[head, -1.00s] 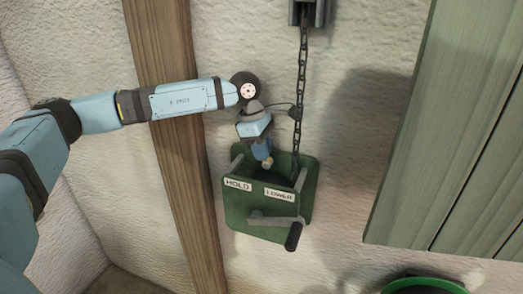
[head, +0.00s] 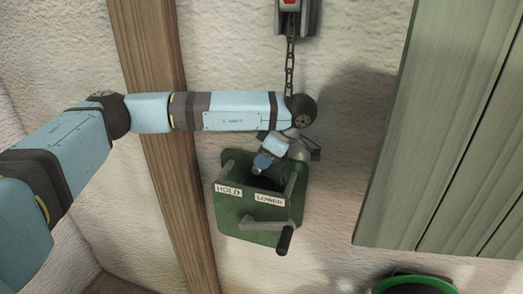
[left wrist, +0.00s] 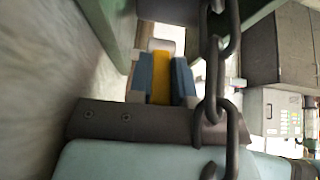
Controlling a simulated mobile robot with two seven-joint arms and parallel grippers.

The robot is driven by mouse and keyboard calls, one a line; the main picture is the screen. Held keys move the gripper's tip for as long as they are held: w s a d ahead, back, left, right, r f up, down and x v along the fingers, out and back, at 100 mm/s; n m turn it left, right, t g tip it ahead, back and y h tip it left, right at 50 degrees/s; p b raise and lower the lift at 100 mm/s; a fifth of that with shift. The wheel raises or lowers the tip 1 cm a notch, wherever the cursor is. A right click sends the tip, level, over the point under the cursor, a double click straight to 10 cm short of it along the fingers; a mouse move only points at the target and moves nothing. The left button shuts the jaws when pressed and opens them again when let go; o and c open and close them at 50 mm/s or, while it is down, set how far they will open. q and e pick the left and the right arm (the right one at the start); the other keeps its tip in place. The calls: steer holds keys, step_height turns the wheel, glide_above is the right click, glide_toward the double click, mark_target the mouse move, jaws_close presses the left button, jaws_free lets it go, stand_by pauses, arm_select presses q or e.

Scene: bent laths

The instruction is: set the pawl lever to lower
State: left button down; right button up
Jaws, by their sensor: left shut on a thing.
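The green winch housing (head: 235,222) hangs on the wall in the head view, with a HOLD plate (head: 228,190) on its left and a LOWER plate (head: 269,199) on its right. My left gripper (head: 259,168) is at the housing's open top, its hand leaning up to the right. The left wrist view shows its blue fingers (left wrist: 163,82) closed on a yellow piece, which looks like the grip of the pawl lever (left wrist: 161,72). In the head view my gripper hides the lever, so its exact angle cannot be told. My right gripper is not in view.
A chain (head: 290,62) hangs close behind my left wrist and crosses the left wrist view (left wrist: 214,85). A crank with a black handle (head: 285,240) sticks out below the plates. A wooden post (head: 170,190) stands left, green boards (head: 440,130) right.

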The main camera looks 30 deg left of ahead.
arm_select(q)
steer(key=shift+d+y+p, duration=0.15)
steer(key=shift+y+p, duration=0.15)
steer(key=shift+p, duration=0.1)
steer(key=shift+f, duration=0.15)
steer(key=c, duration=1)
jaws_free()
steer(key=shift+c, duration=0.2)
